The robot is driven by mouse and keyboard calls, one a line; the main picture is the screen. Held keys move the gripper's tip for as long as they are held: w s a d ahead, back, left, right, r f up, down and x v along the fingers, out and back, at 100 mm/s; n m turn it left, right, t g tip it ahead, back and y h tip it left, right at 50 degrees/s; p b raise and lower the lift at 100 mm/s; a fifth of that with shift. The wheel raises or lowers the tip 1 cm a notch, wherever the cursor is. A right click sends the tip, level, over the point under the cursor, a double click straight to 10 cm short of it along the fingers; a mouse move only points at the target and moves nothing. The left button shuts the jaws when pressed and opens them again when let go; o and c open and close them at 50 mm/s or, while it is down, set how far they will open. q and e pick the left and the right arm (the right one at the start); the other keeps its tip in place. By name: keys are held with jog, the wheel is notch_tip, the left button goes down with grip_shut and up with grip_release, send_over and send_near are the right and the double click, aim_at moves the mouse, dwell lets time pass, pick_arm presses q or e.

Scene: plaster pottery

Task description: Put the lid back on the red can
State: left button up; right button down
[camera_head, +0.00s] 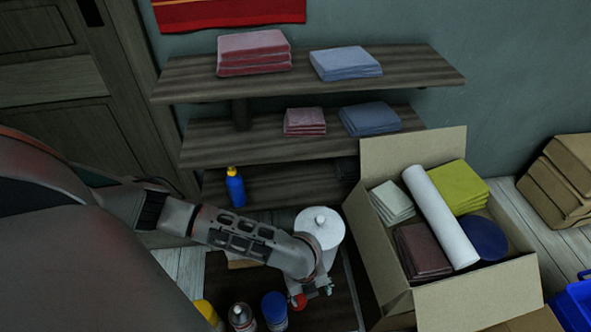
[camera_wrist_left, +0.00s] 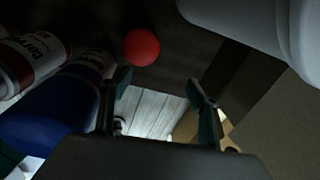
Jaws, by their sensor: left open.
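A small round red thing, which looks like a lid or cap, lies on the dark surface in the left wrist view (camera_wrist_left: 141,47); it also shows beside my gripper in the head view (camera_head: 298,301). My left gripper (camera_head: 318,290) is open, and its two fingers (camera_wrist_left: 160,88) have nothing between them; the red thing lies beyond the fingertips. A can with a grey top (camera_head: 241,317) stands at the bottom edge; a can with a red and white label (camera_wrist_left: 30,62) shows in the wrist view. I cannot tell if it is the same one. My right gripper is not in view.
A blue can (camera_head: 274,308) and a yellow one (camera_head: 207,311) stand beside the grey-topped can. A white canister (camera_head: 320,230) is close behind my gripper. An open cardboard box (camera_head: 470,302) with cloths is at right. Shelves (camera_head: 190,85) stand behind, with a blue bottle (camera_head: 235,188).

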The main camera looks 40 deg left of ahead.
pick_arm(q)
jog(key=a, duration=0.2)
jog(key=a+y, duration=0.1)
jog(key=shift+a+f+m+g, duration=0.3)
jog(key=shift+s+a+f, duration=0.1)
jog(key=shift+s+a, duration=0.1)
jog(key=shift+a, duration=0.3)
